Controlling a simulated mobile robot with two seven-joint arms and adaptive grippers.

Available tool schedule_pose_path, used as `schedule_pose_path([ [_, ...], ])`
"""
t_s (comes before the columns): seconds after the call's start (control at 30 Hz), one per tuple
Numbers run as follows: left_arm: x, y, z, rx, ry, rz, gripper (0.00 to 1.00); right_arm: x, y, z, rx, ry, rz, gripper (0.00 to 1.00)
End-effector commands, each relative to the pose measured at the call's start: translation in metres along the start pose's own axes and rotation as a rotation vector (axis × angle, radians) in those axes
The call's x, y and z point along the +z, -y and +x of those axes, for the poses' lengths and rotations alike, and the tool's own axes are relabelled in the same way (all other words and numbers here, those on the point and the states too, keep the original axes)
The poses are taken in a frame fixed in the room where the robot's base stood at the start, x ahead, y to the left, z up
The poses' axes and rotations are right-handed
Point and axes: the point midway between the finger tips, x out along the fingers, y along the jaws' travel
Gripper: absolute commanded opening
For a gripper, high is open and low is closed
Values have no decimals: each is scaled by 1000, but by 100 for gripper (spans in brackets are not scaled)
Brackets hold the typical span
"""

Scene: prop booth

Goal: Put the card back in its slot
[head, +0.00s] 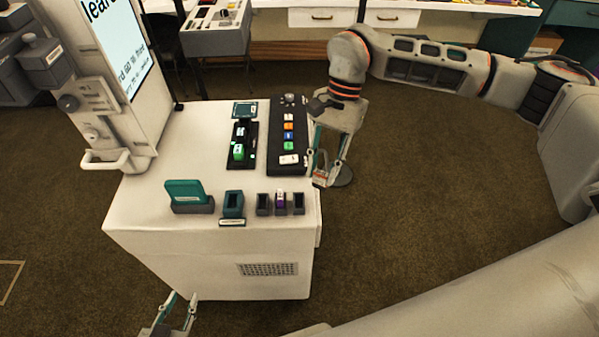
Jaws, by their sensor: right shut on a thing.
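A teal card-like panel (185,190) stands upright in a grey holder at the left front of the white cabinet top. A teal slot holder (233,203) with a label in front stands to its right and looks empty. I cannot tell which piece is the task's card.
Small dark slots (263,205) stand at the cabinet's front right, one with a purple piece (281,197). A black button panel (287,140) and a device with a green block (238,152) stand behind. A tall screen unit (128,60) rises at left. The white cabinet top (160,150) has bare room at left.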

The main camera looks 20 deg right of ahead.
Motion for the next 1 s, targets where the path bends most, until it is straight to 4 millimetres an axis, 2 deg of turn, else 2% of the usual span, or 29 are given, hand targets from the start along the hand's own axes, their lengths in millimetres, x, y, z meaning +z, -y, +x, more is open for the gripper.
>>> schedule_pose_path([
  [0.03,2,-1,1,1,1,-1,29,2,2,8,-32,4,78,7],
  [0.2,5,-3,3,2,2,-4,29,7,16,18,-149,2,358,7],
  [0.5,11,-4,6,3,5,-5,29,14,35,24,-326,0,780,7],
  [0.7,13,-4,6,3,7,-5,29,15,41,24,-383,-1,921,7],
  [1.0,19,-5,9,3,10,-5,29,12,41,32,-392,-1,951,7],
])
